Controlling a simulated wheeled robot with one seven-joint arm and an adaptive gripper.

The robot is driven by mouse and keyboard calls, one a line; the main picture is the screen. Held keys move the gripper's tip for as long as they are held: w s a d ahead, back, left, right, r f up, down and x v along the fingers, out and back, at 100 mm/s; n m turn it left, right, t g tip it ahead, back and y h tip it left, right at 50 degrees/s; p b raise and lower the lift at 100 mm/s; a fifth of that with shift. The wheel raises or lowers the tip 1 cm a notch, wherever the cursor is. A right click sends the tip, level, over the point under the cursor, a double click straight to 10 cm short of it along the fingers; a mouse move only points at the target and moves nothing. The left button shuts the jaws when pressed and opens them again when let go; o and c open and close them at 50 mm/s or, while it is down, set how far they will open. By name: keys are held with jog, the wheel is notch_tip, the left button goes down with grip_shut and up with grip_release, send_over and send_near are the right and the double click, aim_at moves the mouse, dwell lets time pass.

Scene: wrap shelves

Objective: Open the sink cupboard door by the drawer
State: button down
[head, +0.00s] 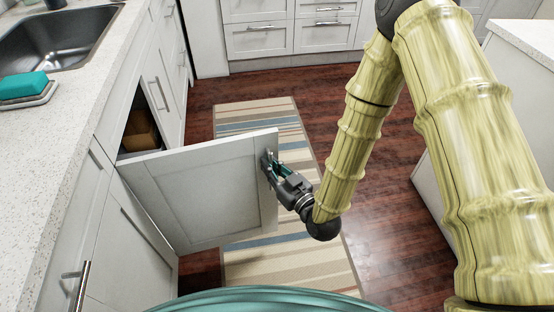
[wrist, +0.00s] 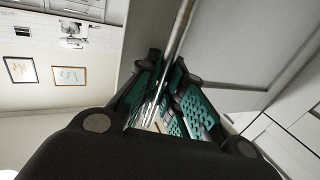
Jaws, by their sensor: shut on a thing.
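The sink cupboard door (head: 205,193) is a white panel standing swung out from the cabinet front in the head view. Behind it the cupboard opening (head: 132,143) shows a dark inside with a brown box (head: 142,128). My gripper (head: 270,165) is at the free edge of the door, shut on its handle. In the wrist view the metal bar handle (wrist: 181,28) runs between the green-padded fingers (wrist: 165,95), and the grey door panel (wrist: 235,45) lies to the right. The exact contact on the handle is partly hidden by the fingers.
The sink (head: 55,38) and a teal sponge (head: 22,86) are on the counter (head: 75,100) at left. A striped rug (head: 258,113) lies on the dark wood floor (head: 385,215). A white island (head: 440,190) stands at right. Drawers (head: 258,38) line the back.

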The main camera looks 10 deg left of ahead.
jog(key=shift+d, duration=0.1)
jog(key=c, duration=1.5)
grip_release()
jog(key=v, duration=1.2)
